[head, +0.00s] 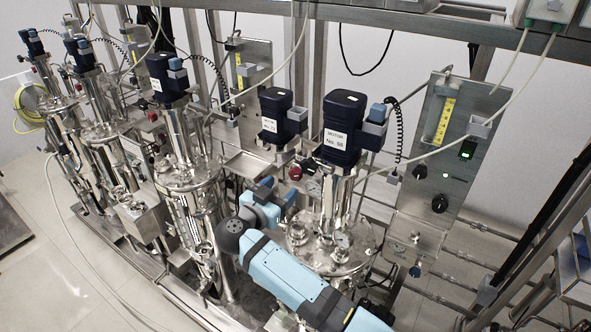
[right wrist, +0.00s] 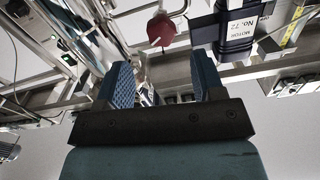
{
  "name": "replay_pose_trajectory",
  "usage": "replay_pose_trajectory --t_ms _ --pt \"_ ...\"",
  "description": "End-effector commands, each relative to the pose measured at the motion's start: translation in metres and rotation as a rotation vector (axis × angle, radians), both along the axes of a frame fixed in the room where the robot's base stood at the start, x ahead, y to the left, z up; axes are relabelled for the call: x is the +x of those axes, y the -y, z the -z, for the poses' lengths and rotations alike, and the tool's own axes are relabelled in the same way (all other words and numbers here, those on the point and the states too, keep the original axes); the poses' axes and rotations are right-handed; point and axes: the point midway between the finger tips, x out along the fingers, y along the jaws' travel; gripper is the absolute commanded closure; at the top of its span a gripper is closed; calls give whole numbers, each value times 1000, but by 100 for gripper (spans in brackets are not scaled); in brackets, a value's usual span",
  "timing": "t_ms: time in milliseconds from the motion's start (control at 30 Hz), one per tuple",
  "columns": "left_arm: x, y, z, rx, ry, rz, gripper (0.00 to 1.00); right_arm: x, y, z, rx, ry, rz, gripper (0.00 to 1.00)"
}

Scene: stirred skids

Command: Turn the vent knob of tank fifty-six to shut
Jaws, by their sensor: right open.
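The nearest tank (head: 325,250) is a steel vessel under a dark blue motor (head: 343,125) labelled "MOTOR No."; its number looks like 56 or 58, and I cannot tell which. A red knob (head: 295,172) sits left of that motor's column, just beyond my right gripper (head: 277,188). A red knob also shows in the right wrist view (right wrist: 168,32), ahead of the fingertips and apart from them. My right gripper is open, with nothing between its blue ridged fingers, which also show in the right wrist view (right wrist: 165,85). My left gripper is out of view.
Another motor (head: 280,115), labelled No. 72, stands behind. More tanks (head: 190,185) with motors line up to the left. A steel panel (head: 438,150) with black knobs and a green-lit switch stands right. Hoses and pipes crowd the space; floor (head: 45,265) is clear at left.

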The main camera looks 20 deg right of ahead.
Motion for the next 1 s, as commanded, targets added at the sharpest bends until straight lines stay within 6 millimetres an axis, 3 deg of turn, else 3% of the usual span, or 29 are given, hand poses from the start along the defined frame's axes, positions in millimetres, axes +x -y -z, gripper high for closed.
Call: replay_pose_trajectory --t_ms 100,333,800,1000 --pt "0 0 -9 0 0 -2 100 17 22 -3 -4 1 2 38" --pt "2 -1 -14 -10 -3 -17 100 39 50 -2 -3 1 0 38" --pt "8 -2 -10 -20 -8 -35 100 47 60 0 0 1 -1 38" --pt "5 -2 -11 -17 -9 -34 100 47 60 0 0 1 -1 84"
